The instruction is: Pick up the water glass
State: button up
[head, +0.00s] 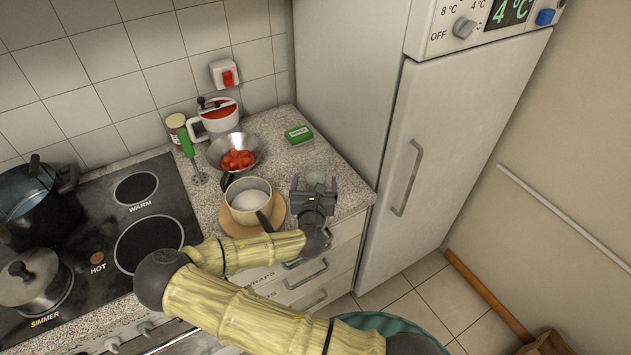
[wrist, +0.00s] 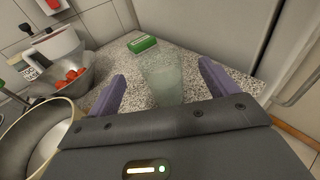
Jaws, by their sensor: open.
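The water glass (wrist: 164,80) is clear and stands upright on the speckled counter. In the head view the glass (head: 315,175) shows just beyond my gripper, partly hidden by it. My gripper (head: 315,184) is open, with its two purple fingers apart. In the wrist view the fingers of my gripper (wrist: 161,84) stand to the left and right of the glass. I cannot tell whether either finger touches the glass. The lower part of the glass is hidden behind the gripper body.
A pot with white contents (head: 247,200) stands on a round board left of my gripper. A metal bowl of tomatoes (head: 236,152), a green box (head: 298,134) and a hand blender (head: 189,150) are behind. The fridge (head: 440,140) stands close on the right.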

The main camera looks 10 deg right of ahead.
aim_at(316, 165)
jog(key=shift+p+x, duration=0.3)
jog(key=shift+x, duration=1.05)
jog(key=shift+p+x, duration=1.3)
jog(key=shift+x, duration=1.35)
jog(key=shift+f, duration=0.1)
jog(key=c, duration=1.7)
notch_tip(316, 165, up, 10)
jog(key=shift+r+b, duration=0.1)
jog(key=shift+b, duration=1.05)
